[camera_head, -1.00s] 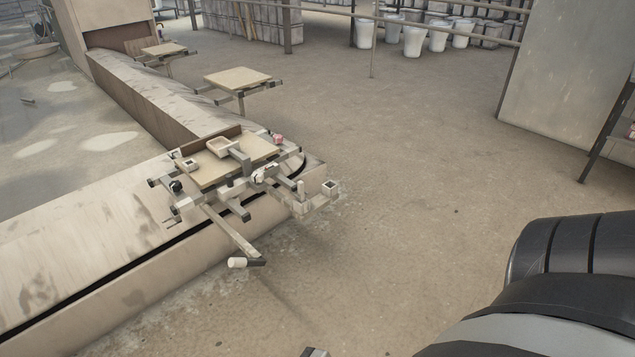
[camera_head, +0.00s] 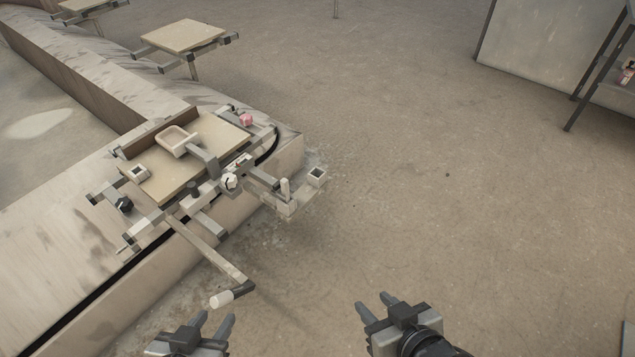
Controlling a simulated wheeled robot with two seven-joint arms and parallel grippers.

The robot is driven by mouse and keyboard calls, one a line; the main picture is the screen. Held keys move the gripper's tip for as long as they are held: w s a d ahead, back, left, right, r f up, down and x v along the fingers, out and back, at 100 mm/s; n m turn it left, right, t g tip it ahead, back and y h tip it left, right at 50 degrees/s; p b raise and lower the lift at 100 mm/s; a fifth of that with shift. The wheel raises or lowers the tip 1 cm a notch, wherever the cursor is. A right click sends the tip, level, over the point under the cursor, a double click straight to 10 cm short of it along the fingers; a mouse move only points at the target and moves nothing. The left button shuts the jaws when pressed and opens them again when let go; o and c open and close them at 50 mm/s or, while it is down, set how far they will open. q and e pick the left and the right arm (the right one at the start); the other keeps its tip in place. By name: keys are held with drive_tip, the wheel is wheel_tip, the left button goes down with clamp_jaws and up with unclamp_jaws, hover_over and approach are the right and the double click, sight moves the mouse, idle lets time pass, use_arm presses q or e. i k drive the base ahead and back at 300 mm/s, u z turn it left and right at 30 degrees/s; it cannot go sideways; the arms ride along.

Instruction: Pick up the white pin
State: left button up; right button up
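A white cylindrical grip (camera_head: 221,299) is on the end of a long bar (camera_head: 205,245) that sticks out toward me. My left gripper (camera_head: 214,321) is at the bottom edge, open and empty, just below the white grip and apart from it. My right gripper (camera_head: 375,304) is open and empty over bare floor, below and right of the pin. Neither gripper touches the fixture.
The fixture's board (camera_head: 165,188) carries a beige tray (camera_head: 178,140), a small white square block (camera_head: 138,174) and a black knob (camera_head: 124,204). A pink object (camera_head: 246,119) sits at its far corner. Another board (camera_head: 182,36) stands behind.

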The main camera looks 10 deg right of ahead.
sight(284, 183)
drive_tip(key=z, duration=1.1)
drive_tip(key=i, duration=1.95)
drive_tip(key=u, duration=2.35)
